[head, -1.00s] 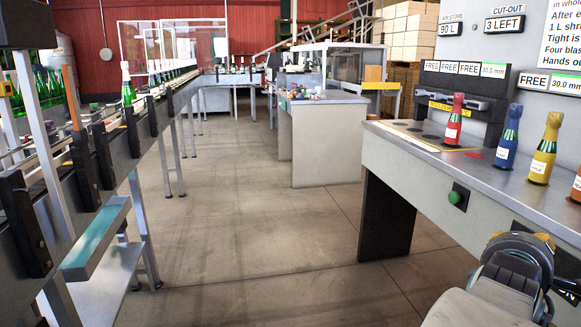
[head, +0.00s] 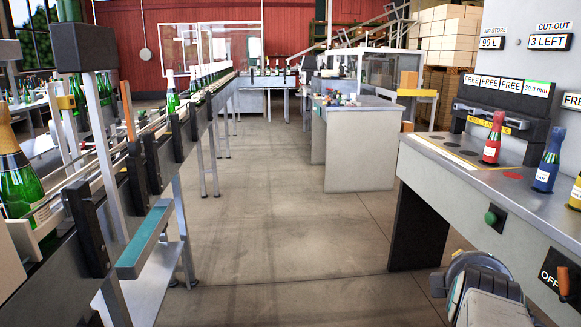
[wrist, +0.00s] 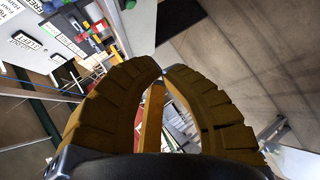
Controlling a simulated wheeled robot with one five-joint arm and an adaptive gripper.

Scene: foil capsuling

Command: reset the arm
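My arm (head: 485,290) shows at the bottom right of the head view, low in front of the right-hand workbench. Its end is out of that view. In the wrist view my gripper (wrist: 163,71) has two dark brown, ridged fingers that curve together until their tips meet or nearly meet. Nothing is seen held between them; floor and background show through the gap behind the tips. The wrist view is tilted, with signs and small coloured bottles at its upper left.
The right workbench (head: 455,170) carries a red bottle (head: 492,140), a blue bottle (head: 546,162) and a yellow bottle partly cut off. A conveyor (head: 150,150) with green bottles runs along the left. A grey table (head: 360,115) stands ahead. The floor between (head: 290,220) is clear.

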